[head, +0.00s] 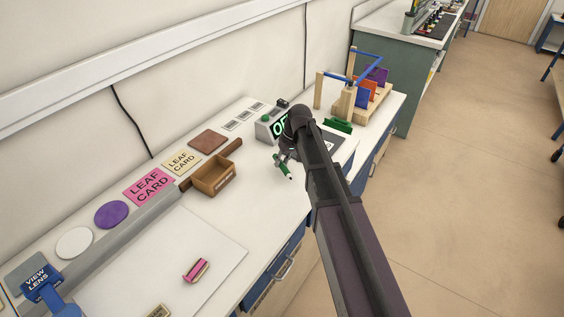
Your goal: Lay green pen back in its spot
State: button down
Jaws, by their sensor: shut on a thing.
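The green pen (286,171) shows at the end of my gripper (280,160), tilted with its tip pointing down and to the right. My gripper is shut on the pen, in front of the grey box with a lit display (268,129). My arm hides much of the gripper and part of that box. I cannot tell how high the pen is above the white counter (265,192). I cannot tell which place is the pen's spot.
A brown wooden tray (214,187) stands left of my gripper. A wooden rack (368,112) with coloured plates stands to the right. A pink block (196,270) lies at the front. The counter between is clear.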

jog(key=shift+f+b, duration=0.8)
jog(key=shift+f, duration=0.3)
jog(key=shift+c, duration=2.2)
grip_release()
jog(key=shift+r, duration=0.15)
